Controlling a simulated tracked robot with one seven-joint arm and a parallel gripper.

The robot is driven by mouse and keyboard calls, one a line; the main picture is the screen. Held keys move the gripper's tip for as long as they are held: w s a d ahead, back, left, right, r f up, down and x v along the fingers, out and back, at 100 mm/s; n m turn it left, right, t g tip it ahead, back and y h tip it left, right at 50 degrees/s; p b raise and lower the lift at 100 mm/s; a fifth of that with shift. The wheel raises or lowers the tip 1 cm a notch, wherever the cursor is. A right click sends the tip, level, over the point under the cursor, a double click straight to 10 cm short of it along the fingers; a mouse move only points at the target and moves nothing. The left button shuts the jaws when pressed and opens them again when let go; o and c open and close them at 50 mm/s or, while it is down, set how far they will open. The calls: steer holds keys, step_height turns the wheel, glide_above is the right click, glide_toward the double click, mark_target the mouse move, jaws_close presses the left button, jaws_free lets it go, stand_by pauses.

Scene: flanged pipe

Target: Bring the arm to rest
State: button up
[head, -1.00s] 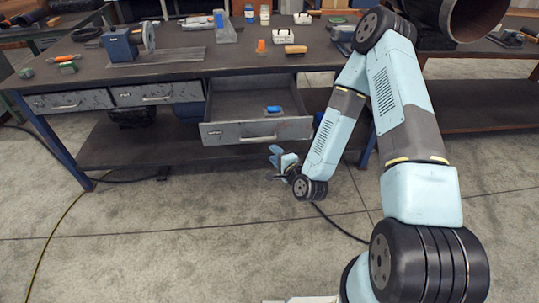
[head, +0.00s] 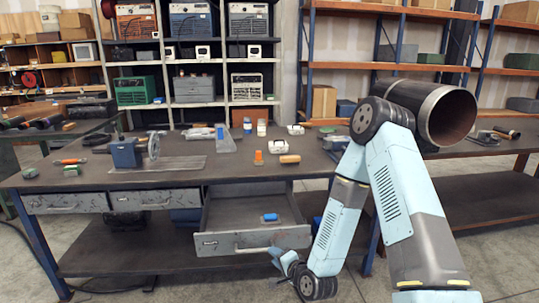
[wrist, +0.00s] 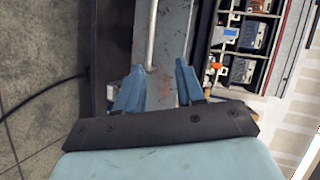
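My arm reaches from the lower right of the head view, bent at an elbow beside the large pipe, and down to the front of the workbench. My gripper (head: 280,262) is low at the right part of the open drawer's front (head: 222,245). In the wrist view my gripper (wrist: 159,85) has its two blue fingers apart, with nothing held between them. The grey drawer front and its handle (wrist: 152,40) show between and beyond the fingers. I cannot tell how far the fingertips are from the handle. A blue object (head: 270,217) lies in the drawer.
The workbench (head: 130,180) carries a blue vise (head: 125,153), an orange-topped item (head: 258,157) and several small tools. The large dark pipe (head: 428,105) lies at the right near my elbow. Shelves stand behind. The floor in front is clear.

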steer(key=s+d+r+n+g+h, duration=0.15)
steer(key=d+r, duration=0.25)
steer(key=r, duration=0.4)
steer(key=d+r+n+g+h, duration=0.1)
steer(key=d+r+n+h, duration=0.2)
steer(key=d+r, duration=0.3)
steer(key=s+d+r+n+g+h, duration=0.1)
steer(key=d+r+n+h, duration=0.15)
steer(key=r, duration=0.65)
steer(key=s+d+r+g, duration=0.1)
steer(key=s+d+r, duration=0.1)
steer(key=s+r, duration=0.3)
steer(key=s+d+r+n+g, duration=0.1)
steer(key=s+d+r, duration=0.2)
steer(key=s, duration=0.8)
steer(key=s+d+r+n+g, duration=0.1)
steer(key=s+d+r, duration=0.2)
steer(key=s+r, duration=0.5)
steer(key=shift+s+d+h, duration=0.2)
steer(key=shift+s+h, duration=0.2)
steer(key=shift+s, duration=0.15)
